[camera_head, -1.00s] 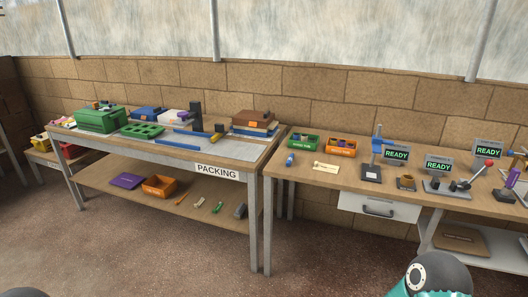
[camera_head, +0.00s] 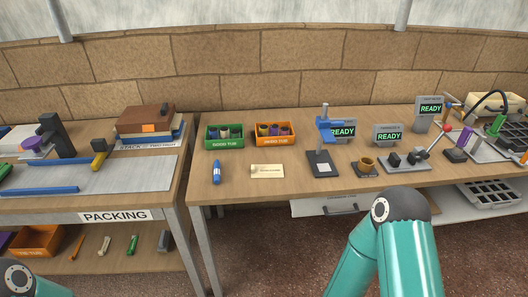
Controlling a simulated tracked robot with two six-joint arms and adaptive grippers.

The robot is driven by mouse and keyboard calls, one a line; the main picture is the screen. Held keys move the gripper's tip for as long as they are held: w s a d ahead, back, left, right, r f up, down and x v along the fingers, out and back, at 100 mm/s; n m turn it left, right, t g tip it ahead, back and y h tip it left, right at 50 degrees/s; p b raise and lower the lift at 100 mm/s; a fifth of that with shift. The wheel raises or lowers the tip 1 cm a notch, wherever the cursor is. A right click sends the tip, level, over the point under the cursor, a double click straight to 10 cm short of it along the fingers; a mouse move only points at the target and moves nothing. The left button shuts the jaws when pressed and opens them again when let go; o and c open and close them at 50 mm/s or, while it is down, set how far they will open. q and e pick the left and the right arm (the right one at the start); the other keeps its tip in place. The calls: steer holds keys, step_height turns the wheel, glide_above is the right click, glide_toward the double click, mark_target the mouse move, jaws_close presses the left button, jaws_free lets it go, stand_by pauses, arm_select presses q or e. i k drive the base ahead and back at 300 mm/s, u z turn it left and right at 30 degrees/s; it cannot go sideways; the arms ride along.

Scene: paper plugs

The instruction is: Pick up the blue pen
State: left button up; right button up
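A short blue pen-like object (camera_head: 216,172), which looks like the blue pen, lies on the wooden table (camera_head: 235,195) near its left end. It points roughly toward and away from me, with bare wood around it. A cream card (camera_head: 267,171) lies to its right. Teal links of my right arm rise at the bottom right, and a small part of my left arm shows at the bottom left. Neither gripper is in view.
A green tub (camera_head: 224,143) and an orange tub (camera_head: 276,141) stand behind the pen. A blue press-like stand (camera_head: 322,158) is farther right. The packing table (camera_head: 130,184) adjoins on the left, holding blue bars (camera_head: 40,190) and stacked boxes (camera_head: 146,118).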

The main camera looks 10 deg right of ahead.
mark_target(217, 167)
steer(key=z, duration=0.2)
steer(key=i, duration=0.7)
steer(key=z, duration=0.4)
steer(key=k, duration=0.9)
steer(key=z, duration=0.2)
steer(key=i, duration=0.85)
